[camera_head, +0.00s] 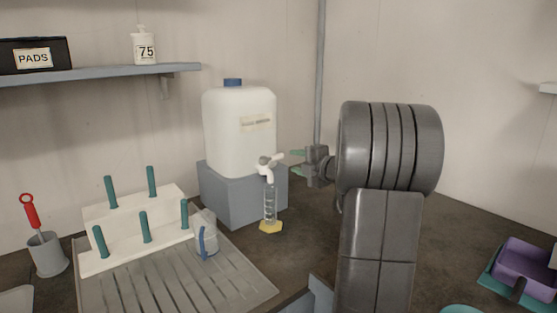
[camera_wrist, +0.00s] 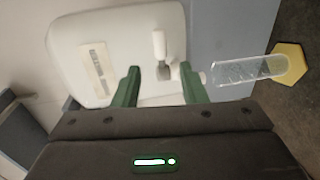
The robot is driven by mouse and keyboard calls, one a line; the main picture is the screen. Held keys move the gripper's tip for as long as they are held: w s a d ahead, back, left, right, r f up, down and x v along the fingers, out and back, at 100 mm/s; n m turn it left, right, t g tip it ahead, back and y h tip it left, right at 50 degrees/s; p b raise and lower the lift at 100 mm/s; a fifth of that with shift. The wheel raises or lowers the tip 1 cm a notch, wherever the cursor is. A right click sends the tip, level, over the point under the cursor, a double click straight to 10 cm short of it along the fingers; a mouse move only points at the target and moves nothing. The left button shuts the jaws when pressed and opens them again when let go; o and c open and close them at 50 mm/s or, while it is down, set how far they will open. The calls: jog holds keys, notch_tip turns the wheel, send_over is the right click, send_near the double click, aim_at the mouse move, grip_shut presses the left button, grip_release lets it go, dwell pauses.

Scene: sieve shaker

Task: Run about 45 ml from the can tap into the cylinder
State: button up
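The white can (camera_head: 238,135) with a blue cap stands on a grey block. Its white tap (camera_head: 268,165) sticks out low on the right side. The clear cylinder (camera_head: 270,206) with a yellow foot stands upright beneath the tap spout; it also shows in the wrist view (camera_wrist: 250,70). I cannot make out a liquid level in it. My gripper (camera_head: 296,160) is just right of the tap. In the wrist view my gripper's green fingers (camera_wrist: 157,88) are apart, with the tap (camera_wrist: 160,48) lying ahead of the gap; nothing is clearly held.
A drying rack (camera_head: 135,230) with teal pegs and a grooved drainboard stand at left, with a jug (camera_head: 204,235) near the cylinder. A holder (camera_head: 47,255) with a red-handled tool is further left. A purple tray (camera_head: 528,268) lies at far right. Dark bench is clear right of the cylinder.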

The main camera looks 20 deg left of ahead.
aim_at(278, 158)
jog(key=x, duration=1)
jog(key=shift+w+a+f, duration=0.1)
jog(key=shift+w+a, duration=0.05)
jog(key=shift+a, duration=0.1)
grip_shut()
